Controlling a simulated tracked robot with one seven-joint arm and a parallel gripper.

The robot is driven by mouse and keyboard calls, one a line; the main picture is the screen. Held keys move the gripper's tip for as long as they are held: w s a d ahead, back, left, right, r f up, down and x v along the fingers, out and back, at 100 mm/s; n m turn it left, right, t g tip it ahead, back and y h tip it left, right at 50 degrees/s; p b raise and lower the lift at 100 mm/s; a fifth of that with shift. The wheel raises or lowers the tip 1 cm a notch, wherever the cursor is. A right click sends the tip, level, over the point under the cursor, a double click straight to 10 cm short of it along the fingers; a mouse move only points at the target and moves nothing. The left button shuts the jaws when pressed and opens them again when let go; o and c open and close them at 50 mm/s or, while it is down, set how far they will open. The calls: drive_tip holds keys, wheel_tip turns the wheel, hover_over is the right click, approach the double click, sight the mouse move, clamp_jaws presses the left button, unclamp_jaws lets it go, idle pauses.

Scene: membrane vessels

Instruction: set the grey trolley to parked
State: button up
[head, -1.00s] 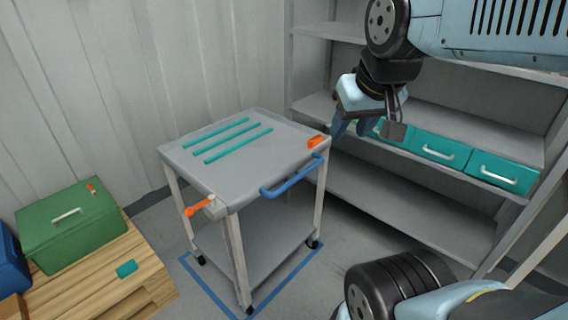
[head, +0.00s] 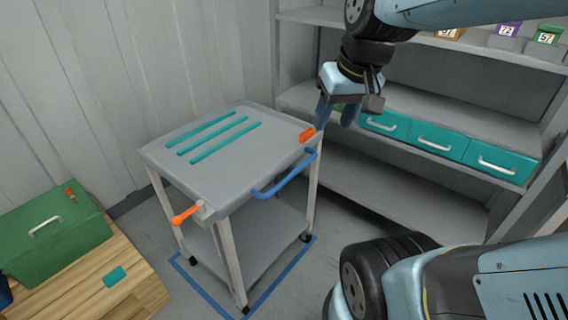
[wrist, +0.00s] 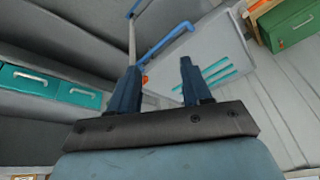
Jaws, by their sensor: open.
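The grey trolley (head: 226,168) stands upright with its wheels about the blue floor outline (head: 268,292). It has teal strips on top, a blue push handle (head: 285,176) on its right side, an orange lever (head: 186,215) at its front corner and an orange block (head: 306,135) at the right corner. My gripper (head: 337,112) is open and empty, just right of and above the trolley's far right corner, apart from it. In the wrist view my gripper (wrist: 158,85) shows two spread fingers, with the trolley top (wrist: 207,50) beyond them; the orange lever is not clear there.
Shelves with teal drawers (head: 435,140) stand behind and right. My arm links fill the right side. Floor is free in front of the trolley.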

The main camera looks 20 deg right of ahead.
drive_tip(key=w+f+g+y, duration=0.4)
drive_tip(key=w+f, duration=0.3)
drive_tip(key=f, duration=0.1)
drive_tip(key=m+t+y, duration=0.7)
drive_tip(key=t+y, duration=0.1)
drive_tip(key=y, duration=0.1)
approach(293, 174)
drive_tip(key=x, duration=0.7)
drive_tip(key=w+f+x, duration=0.1)
drive_tip(key=x, duration=0.2)
drive_tip(key=shift+w+d, duration=0.2)
clamp_jaws()
